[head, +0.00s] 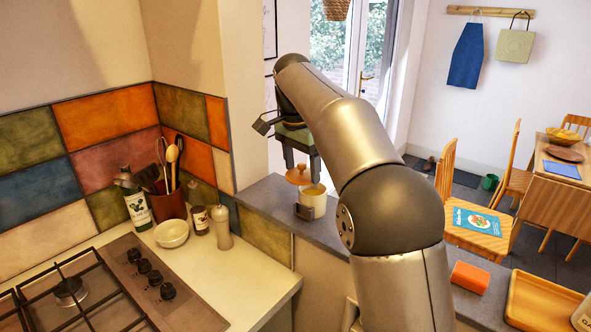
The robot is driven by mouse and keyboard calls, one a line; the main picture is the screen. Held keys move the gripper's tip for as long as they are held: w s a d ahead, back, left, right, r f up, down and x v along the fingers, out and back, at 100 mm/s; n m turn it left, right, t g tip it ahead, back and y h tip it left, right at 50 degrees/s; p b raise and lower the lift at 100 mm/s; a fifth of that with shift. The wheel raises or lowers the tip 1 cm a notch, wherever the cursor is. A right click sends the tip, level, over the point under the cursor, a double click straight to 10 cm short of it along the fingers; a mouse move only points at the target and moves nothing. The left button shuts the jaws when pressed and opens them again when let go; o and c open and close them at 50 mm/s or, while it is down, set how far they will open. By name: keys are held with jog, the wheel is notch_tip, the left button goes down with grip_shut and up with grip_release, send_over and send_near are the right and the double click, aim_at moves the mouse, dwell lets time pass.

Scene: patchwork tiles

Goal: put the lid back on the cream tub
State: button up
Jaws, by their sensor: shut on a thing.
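The cream tub (316,196) stands upright on the grey ledge, and its top looks uncovered. My gripper (301,164) points down above the ledge and is shut on the round wooden lid (298,176), seemingly by its knob. The lid is above the tub's rim and a little to its left in the picture, apart from the rim as far as I can tell. The fingertips are small here, so the exact hold is hard to see.
A small grey item (304,212) sits at the tub's front left. An orange block (470,277) and a wooden tray (545,303) are further right on the ledge. A pepper mill (222,228), white bowl (171,234) and utensil pot (168,205) stand on the left counter.

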jog(key=w+d+r+n+p, duration=0.2)
jog(key=w+d+n+p, duration=0.15)
jog(key=n+p, duration=0.2)
notch_tip(320, 180, down, 7)
jog(key=w+b, duration=0.1)
jog(key=b, duration=0.2)
jog(key=shift+w+a+f+y, duration=0.15)
jog(key=shift+w+a+y, duration=0.05)
jog(key=shift+a+y, duration=0.1)
jog(key=shift+n+p, duration=0.25)
jog(key=shift+p, duration=0.15)
dwell(1.1)
jog(key=shift+f+p, duration=0.15)
jog(key=shift+p, duration=0.15)
dwell(1.4)
jog(key=o, duration=1.2)
notch_tip(320, 180, up, 7)
jog(key=p, duration=0.2)
jog(key=shift+p, duration=0.4)
